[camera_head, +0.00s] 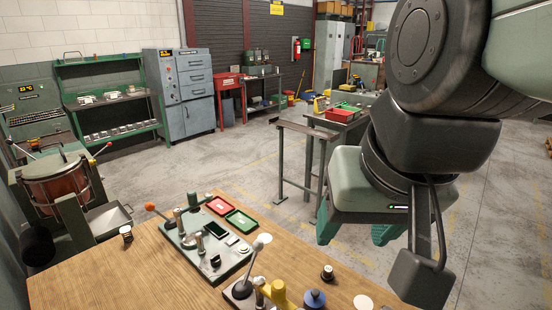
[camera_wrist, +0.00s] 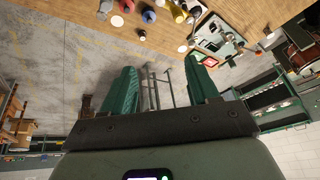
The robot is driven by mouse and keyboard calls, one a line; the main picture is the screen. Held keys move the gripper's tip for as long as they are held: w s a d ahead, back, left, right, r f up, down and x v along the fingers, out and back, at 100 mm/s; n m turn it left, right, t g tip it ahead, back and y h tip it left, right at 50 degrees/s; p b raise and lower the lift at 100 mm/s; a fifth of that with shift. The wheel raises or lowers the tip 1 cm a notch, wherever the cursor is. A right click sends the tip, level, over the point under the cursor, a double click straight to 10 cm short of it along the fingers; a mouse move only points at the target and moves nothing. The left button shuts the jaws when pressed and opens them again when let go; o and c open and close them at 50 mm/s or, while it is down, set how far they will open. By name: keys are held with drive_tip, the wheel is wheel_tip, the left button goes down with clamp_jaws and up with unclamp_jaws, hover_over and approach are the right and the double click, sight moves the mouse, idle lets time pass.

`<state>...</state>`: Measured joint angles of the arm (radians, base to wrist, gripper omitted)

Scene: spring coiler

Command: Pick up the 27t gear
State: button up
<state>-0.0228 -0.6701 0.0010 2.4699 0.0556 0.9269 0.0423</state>
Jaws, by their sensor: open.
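I cannot pick out the 27t gear for certain in either view. Small round parts lie on the wooden table (camera_head: 110,285), among them a dark spool-like piece (camera_head: 327,272), a blue knobbed piece (camera_head: 314,298) and a pale disc (camera_head: 363,301). They are too small to show any teeth. My gripper (camera_head: 357,232) hangs beyond the table's right edge in the head view, apart from these parts. In the wrist view my gripper (camera_wrist: 162,66) shows two green fingers spread wide with nothing between them. The table parts appear upside down at the top there.
A green coiler board (camera_head: 205,245) with posts and an orange-knobbed lever stands on the table. A yellow cylinder (camera_head: 278,291) stands at the front. A metal stand (camera_head: 307,150) is on the floor beyond.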

drive_tip(key=w+a+f+m+g+y, duration=0.2)
drive_tip(key=w+f+m, duration=0.1)
drive_tip(key=m+t+y, duration=0.3)
drive_tip(key=m+y, duration=0.5)
drive_tip(key=m, duration=0.8)
hover_over(332, 271)
drive_tip(key=s+a, duration=0.2)
drive_tip(key=s, duration=0.4)
wheel_tip(332, 271, down, 24)
drive_tip(key=d+f+m+t, duration=0.1)
drive_tip(key=d+f+m, duration=0.1)
drive_tip(key=f, duration=0.2)
drive_tip(key=d+f+m+t+h, duration=0.1)
drive_tip(key=d+f+m, duration=0.1)
drive_tip(key=f, duration=0.3)
drive_tip(key=d+f+m+t, duration=0.2)
drive_tip(key=f+m, duration=0.2)
drive_tip(key=shift+w+d+f, duration=0.2)
drive_tip(key=shift+w+d, duration=0.05)
drive_tip(key=shift+w, duration=0.15)
drive_tip(key=shift+f, duration=0.35)
drive_tip(key=shift+h, duration=0.3)
drive_tip(key=shift+r+x, duration=0.15)
drive_tip(key=shift+x, duration=1.65)
drive_tip(key=shift+r+x, duration=0.2)
drive_tip(key=shift+x, duration=1.6)
drive_tip(key=shift+w, duration=0.15)
clamp_jaws()
